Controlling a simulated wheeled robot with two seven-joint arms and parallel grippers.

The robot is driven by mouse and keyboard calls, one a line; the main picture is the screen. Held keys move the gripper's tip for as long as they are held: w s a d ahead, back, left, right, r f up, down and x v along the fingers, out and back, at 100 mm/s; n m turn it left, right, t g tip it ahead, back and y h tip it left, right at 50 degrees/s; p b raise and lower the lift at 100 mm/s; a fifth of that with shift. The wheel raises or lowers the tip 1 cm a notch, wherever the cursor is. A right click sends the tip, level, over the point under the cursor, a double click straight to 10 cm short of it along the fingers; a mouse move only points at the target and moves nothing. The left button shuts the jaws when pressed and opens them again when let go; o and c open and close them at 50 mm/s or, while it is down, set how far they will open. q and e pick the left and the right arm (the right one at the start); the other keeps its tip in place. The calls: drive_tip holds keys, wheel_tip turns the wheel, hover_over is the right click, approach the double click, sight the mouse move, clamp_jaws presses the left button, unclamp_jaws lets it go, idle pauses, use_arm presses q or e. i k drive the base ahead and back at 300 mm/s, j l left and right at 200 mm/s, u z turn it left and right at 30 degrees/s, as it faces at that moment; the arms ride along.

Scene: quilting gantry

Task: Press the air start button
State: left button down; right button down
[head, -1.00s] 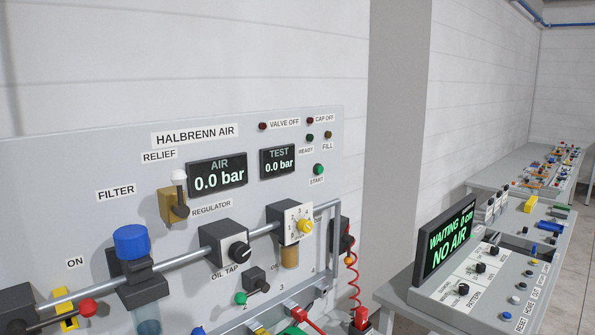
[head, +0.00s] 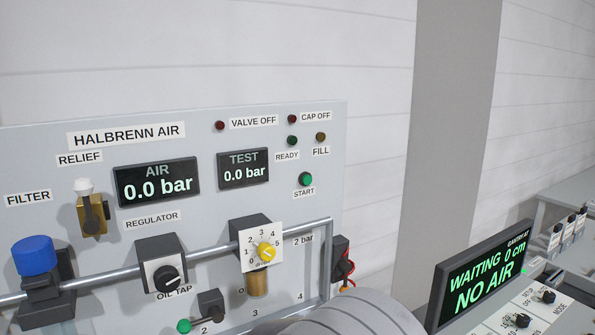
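The green START button (head: 305,179) sits on the right part of the grey Halbrenn Air panel (head: 330,140), above its START label. Nothing touches or covers it. The AIR display (head: 157,182) reads 0.0 bar and the TEST display (head: 243,169) reads 0.0 bar. The lamps by VALVE OFF (head: 219,125) and CAP OFF (head: 292,119) look dark red. The READY lamp (head: 292,141) is dark green and the FILL lamp (head: 320,137) is dull amber. Neither of my grippers is in view.
A grey rounded shape, apparently part of my arm, rises at the bottom centre. A console screen (head: 484,277) reading NO AIR stands at right.

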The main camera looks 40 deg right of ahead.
sight(307, 180)
drive_tip(key=k+l, duration=0.1)
drive_tip(key=l, duration=0.55)
drive_tip(key=k+l+u, duration=0.1)
drive_tip(key=l, duration=0.5)
